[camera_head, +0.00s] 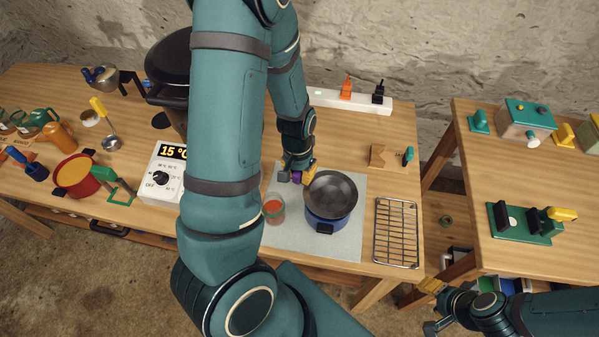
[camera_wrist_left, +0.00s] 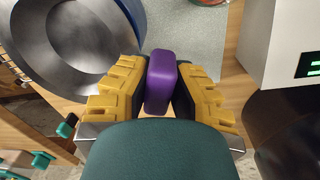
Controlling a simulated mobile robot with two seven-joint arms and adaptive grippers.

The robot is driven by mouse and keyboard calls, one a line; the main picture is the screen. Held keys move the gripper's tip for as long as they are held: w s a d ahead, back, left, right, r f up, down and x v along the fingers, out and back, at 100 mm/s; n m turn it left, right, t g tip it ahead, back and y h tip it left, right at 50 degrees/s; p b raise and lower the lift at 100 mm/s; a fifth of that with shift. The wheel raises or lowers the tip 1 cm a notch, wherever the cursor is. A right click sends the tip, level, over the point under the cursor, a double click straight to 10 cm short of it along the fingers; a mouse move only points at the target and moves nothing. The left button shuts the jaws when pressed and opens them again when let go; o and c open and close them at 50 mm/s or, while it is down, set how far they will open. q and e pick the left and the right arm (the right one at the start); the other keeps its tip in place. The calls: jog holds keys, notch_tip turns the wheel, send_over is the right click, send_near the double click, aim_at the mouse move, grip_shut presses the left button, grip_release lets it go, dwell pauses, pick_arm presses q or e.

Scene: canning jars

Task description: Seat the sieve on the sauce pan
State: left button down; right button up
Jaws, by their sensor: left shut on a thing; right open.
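The blue sauce pan (camera_head: 327,222) stands on the light grey mat. The sieve (camera_head: 333,188), a round dark grey bowl, covers the pan's opening; I cannot tell whether its rim touches the pan all round. My left gripper (camera_head: 297,176) is at the pan's upper left, shut on the sieve's purple handle. In the left wrist view, the purple handle (camera_wrist_left: 160,82) sits between the yellow fingers, and the grey bowl with the blue pan wall (camera_wrist_left: 126,14) is at upper left. My right gripper (camera_head: 434,304) is open and empty at lower right, off the table's front edge.
A jar with red content (camera_head: 274,208) stands close left of the pan on the mat (camera_head: 345,243). A wire rack (camera_head: 396,232) lies to the right. A white control box (camera_head: 163,182) and a red pot (camera_head: 77,174) are further left. A power strip (camera_head: 330,98) runs behind.

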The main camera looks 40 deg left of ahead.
pick_arm(q)
jog(key=shift+f+b, duration=1.45)
jog(key=shift+f, duration=0.25)
dwell(0.6)
jog(key=c, duration=0.9)
grip_release()
jog(key=shift+c, duration=0.2)
jog(key=shift+r, duration=0.1)
jog(key=r, duration=1.2)
jog(key=shift+a, duration=0.25)
jog(key=shift+f, duration=0.1)
